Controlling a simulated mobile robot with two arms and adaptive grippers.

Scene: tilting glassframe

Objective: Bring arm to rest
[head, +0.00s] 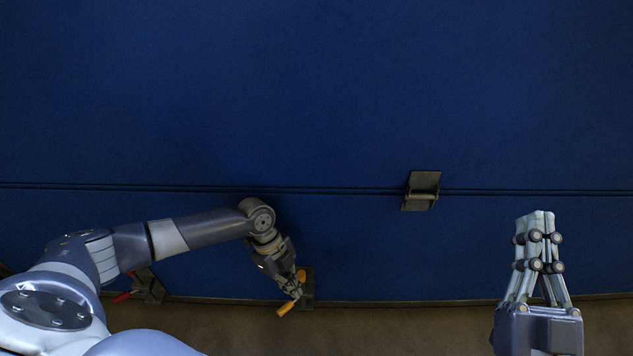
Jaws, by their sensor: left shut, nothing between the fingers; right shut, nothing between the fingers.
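My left arm reaches in from the left across the lower part of the blue panel. Its gripper (294,290) is shut at the panel's lower edge, beside an orange-handled clamp (286,308). The gripper partly hides this clamp, and I cannot tell whether they touch. My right gripper (537,217) points up the picture at the lower right, in front of the blue panel. Its fingertips are together with nothing between them, and it is well apart from the clamp.
A large blue panel (300,90) fills most of the view, with a horizontal seam across it. A dark metal hinge (421,191) sits on the seam. A red-handled clamp (123,297) is at the lower left, partly behind my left arm. Brown floor (400,328) shows below.

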